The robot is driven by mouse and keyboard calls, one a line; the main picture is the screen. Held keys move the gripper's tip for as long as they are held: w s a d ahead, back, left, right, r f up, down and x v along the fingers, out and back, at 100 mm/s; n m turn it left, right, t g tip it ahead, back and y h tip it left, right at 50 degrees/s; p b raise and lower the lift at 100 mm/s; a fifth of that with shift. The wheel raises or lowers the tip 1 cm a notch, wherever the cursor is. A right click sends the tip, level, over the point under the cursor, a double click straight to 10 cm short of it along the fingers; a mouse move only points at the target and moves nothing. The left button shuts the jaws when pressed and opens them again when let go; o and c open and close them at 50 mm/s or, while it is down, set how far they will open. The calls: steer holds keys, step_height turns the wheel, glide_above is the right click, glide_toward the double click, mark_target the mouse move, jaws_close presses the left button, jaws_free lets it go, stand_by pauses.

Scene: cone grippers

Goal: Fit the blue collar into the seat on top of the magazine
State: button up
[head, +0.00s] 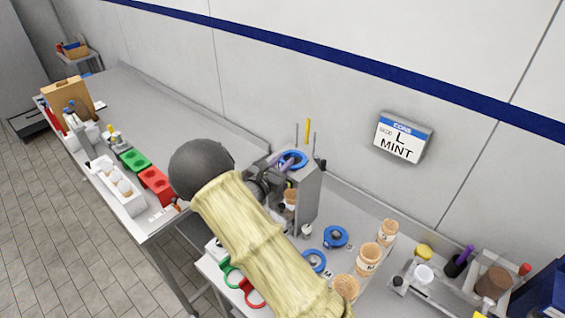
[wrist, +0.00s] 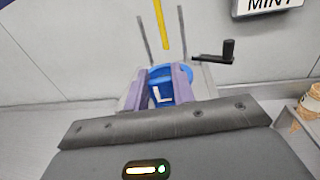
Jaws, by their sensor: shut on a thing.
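The blue collar (head: 293,158) is at the top of the grey magazine (head: 306,200). In the wrist view, the blue collar (wrist: 160,92) shows a tab marked with a white L. My gripper (wrist: 161,86) is shut on this tab, with a purple finger on each side. In the head view my gripper (head: 286,166) is at the magazine's top, partly hidden by my arm. Two thin grey rods and a yellow strip (head: 307,130) rise behind the collar. The seat is hidden under the collar and fingers; I cannot tell whether the collar is in it or just above.
Two more blue collars (head: 335,237) lie on the bench right of the magazine, beside several cone stacks (head: 368,258). Green and red rings (head: 251,291) lie at the front. A black crank (wrist: 228,50) stands right of the collar. A wall sign (head: 402,138) reads L MINT.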

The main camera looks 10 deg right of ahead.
steer(key=o, duration=1.1)
steer(key=shift+c, duration=0.2)
steer(key=b+v, duration=0.6)
steer(key=v, duration=1.1)
steer(key=shift+s, duration=0.2)
steer(key=shift+a+r, duration=0.1)
